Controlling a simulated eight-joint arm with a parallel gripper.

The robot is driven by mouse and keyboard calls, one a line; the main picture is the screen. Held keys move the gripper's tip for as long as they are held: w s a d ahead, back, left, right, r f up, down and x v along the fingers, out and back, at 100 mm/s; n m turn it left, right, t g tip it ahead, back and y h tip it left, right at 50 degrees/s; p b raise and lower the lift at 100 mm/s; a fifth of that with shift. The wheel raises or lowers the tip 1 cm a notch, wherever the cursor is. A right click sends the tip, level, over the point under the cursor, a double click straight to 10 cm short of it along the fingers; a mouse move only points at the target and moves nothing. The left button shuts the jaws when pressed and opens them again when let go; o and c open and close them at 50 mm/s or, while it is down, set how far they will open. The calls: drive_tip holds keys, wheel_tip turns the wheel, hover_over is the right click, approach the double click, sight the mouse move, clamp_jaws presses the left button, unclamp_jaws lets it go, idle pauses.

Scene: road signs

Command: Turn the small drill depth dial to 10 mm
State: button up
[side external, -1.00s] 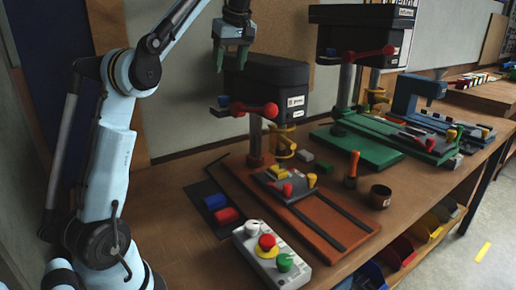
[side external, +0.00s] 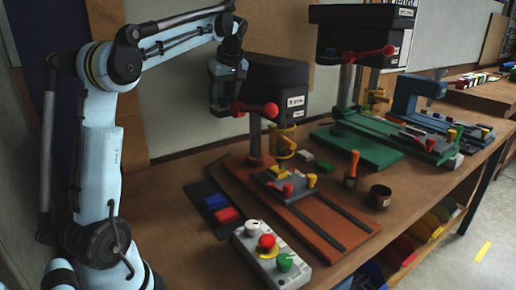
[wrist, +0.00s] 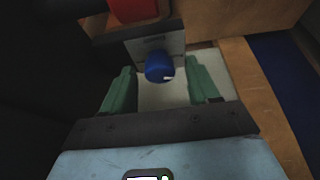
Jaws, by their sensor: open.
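The small drill (side external: 275,84) has a black head on a grey column at the left of the bench in the side view. Its depth dial is a blue knob (wrist: 157,66) with a white mark, on a grey plate (wrist: 172,43) with small, unreadable lettering. My gripper (side external: 224,106) is at the left side of the drill head and hides the dial in the side view. In the wrist view its green fingers (wrist: 161,80) are open, one on each side of the blue knob, with visible gaps. I cannot tell the dial's setting.
The drill's red-knobbed handle (side external: 262,109) is close to my gripper; a red part (wrist: 133,10) shows just above the dial plate. A bigger green-based drill (side external: 372,150) stands behind. A control box (side external: 270,262) and dark cup (side external: 380,196) are on the bench.

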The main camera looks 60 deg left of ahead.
drive_tip(key=c, duration=1)
drive_tip(key=shift+m, duration=0.4)
drive_tip(key=m+t, duration=0.1)
drive_tip(key=m, duration=0.2)
drive_tip(key=shift+s+m+t, duration=0.2)
drive_tip(key=shift+m+t, duration=0.2)
drive_tip(key=m, duration=0.2)
drive_tip(key=m+t+h, duration=0.1)
drive_tip(key=m, duration=0.1)
drive_tip(key=shift+a+m+t, duration=0.1)
drive_tip(key=shift+m+t, duration=0.2)
drive_tip(key=m, duration=0.2)
drive_tip(key=m+h, duration=0.1)
drive_tip(key=m, duration=0.1)
drive_tip(key=shift+s+a+t+h, duration=0.1)
drive_tip(key=shift+a+t+h, duration=0.05)
drive_tip(key=shift+t+h, duration=0.2)
drive_tip(key=m, duration=0.2)
drive_tip(key=m+h, duration=0.1)
drive_tip(key=m, duration=0.1)
drive_tip(key=shift+t+h, duration=0.25)
drive_tip(key=shift+m, duration=0.4)
